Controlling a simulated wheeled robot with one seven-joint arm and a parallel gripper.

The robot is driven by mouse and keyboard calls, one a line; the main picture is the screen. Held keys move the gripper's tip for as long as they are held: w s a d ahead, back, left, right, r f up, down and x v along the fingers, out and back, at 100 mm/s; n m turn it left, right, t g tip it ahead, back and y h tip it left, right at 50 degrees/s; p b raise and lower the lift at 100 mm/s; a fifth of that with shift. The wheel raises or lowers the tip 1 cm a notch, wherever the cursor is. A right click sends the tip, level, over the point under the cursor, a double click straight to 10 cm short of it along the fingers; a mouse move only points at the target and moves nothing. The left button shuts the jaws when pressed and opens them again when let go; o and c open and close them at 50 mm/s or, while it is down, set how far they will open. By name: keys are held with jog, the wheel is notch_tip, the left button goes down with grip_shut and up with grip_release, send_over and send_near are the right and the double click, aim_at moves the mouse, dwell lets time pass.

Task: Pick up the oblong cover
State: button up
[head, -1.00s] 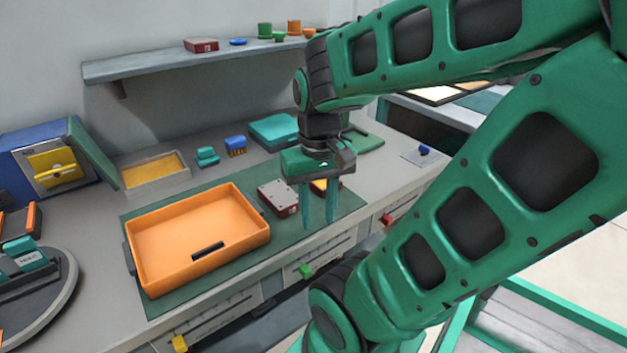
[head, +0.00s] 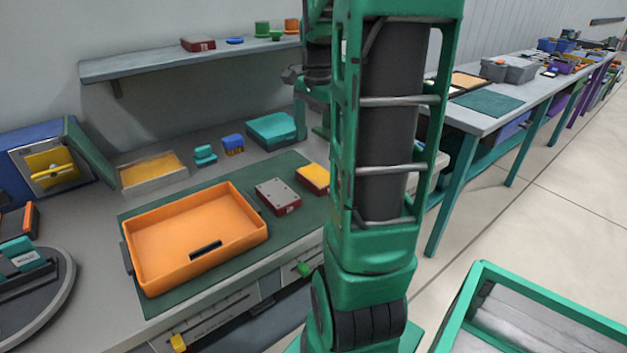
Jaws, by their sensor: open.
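Nothing in view is plainly marked as the oblong cover, and I cannot tell which piece it is. Possible oblong pieces are a grey-topped dark red block (head: 278,196) and a yellow-topped red block (head: 314,178), side by side on the green mat (head: 200,292). A teal box with a lid (head: 272,130) stands behind them near the wall. My gripper (head: 312,120) is partly hidden behind my arm, to the right of the teal box. It is open, with nothing visible between its fingers.
An orange tray (head: 143,232) fills the mat's left part. A small yellow-filled bin (head: 150,172), small teal (head: 205,156) and blue (head: 233,144) pieces and a blue box with an open green lid (head: 92,153) stand behind. A shelf (head: 180,64) overhangs the back.

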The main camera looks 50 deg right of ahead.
aim_at(317, 174)
notch_tip(317, 174, down, 10)
jog(key=shift+s+r, duration=0.1)
jog(key=shift+s, duration=0.05)
jog(key=shift+d, duration=0.1)
jog(key=c, duration=1.4)
jog(key=shift+r, duration=0.55)
jog(key=shift+c, duration=0.2)
jog(key=r, duration=0.2)
jog(key=a+r, duration=0.1)
jog(key=shift+r, duration=0.35)
jog(key=s+a+r, duration=0.1)
jog(key=a+r, duration=0.9)
jog(key=shift+a, duration=0.35)
jog(key=shift+r, duration=0.15)
